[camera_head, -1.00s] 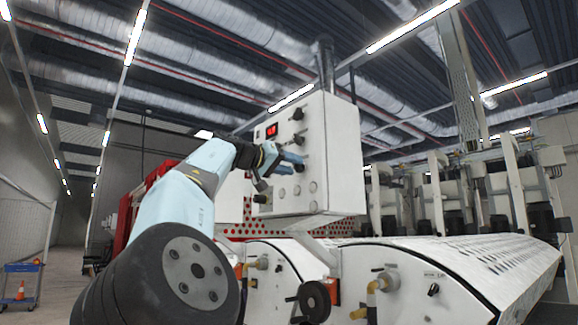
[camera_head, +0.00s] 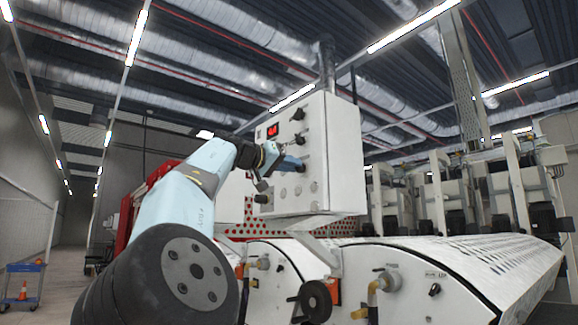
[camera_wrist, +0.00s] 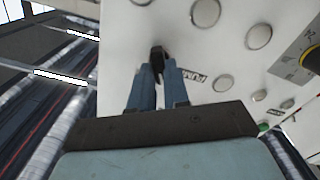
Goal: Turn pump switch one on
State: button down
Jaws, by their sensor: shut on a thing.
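The white control box (camera_head: 335,150) hangs ahead of me, with a small red display (camera_head: 272,131) and several dark knobs on its face. A label beside the knob, partly readable as "PUM", lies right of the fingers. I cannot read the switch's number or its on/off marks. The fingers hide part of the knob.
Several round grey buttons (camera_wrist: 205,12) sit around the knob. Two more black knobs (camera_head: 298,113) are higher on the box. White machine housings with a black handwheel (camera_head: 314,301) stand below. The floor at the left is open, with a blue cart (camera_head: 24,282).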

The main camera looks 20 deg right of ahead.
jog(key=m, duration=1.1)
jog(key=shift+s+d, duration=0.1)
jog(key=shift+s, duration=0.05)
jog(key=shift+m, duration=0.5)
jog(key=shift+f, duration=0.1)
jog(key=c, duration=1.1)
grip_release()
jog(key=v, duration=1.3)
jog(key=shift+a, duration=0.4)
